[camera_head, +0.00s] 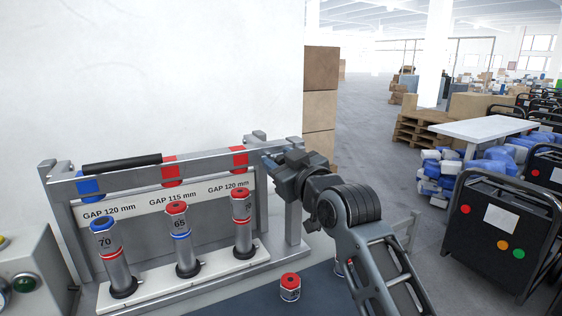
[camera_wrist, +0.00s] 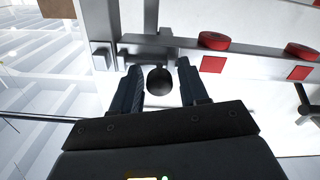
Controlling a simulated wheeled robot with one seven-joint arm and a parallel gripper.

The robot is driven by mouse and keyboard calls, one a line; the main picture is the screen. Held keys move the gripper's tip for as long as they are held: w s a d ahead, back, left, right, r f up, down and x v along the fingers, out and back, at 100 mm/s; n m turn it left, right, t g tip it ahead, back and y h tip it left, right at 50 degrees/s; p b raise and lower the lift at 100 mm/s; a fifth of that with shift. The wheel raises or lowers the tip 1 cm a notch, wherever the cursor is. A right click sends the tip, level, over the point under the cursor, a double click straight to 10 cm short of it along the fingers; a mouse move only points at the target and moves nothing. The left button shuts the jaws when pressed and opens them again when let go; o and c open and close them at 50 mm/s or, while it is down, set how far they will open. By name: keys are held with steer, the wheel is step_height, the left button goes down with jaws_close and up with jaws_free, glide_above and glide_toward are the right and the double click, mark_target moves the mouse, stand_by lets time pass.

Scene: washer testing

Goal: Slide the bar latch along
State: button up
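The grey latch bar (camera_head: 205,165) runs along the top of a metal rack, with blue and red square patches. It also shows in the wrist view (camera_wrist: 240,62). A long black grip (camera_head: 122,164) lies on its left part. My gripper (camera_head: 272,166) is at the bar's right end. In the wrist view my gripper (camera_wrist: 159,68) is open, with one finger on each side of a round black knob (camera_wrist: 160,80). Gaps show between the knob and both fingers; I cannot tell if either touches. In the head view the knob is hidden behind my gripper.
Below the bar stand three silver cylinders (camera_head: 182,240) on a white base (camera_head: 200,283), under gap labels. A small red-and-white can (camera_head: 290,287) stands on the dark mat. A control box (camera_head: 35,270) is at left.

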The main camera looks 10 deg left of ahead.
jaws_close()
stand_by(0.4)
steer(key=w+d+b, duration=0.2)
steer(key=d, duration=0.1)
stand_by(0.3)
steer(key=shift+o, duration=1)
jaws_free()
steer(key=v, duration=0.8)
steer(key=shift+b, duration=0.45)
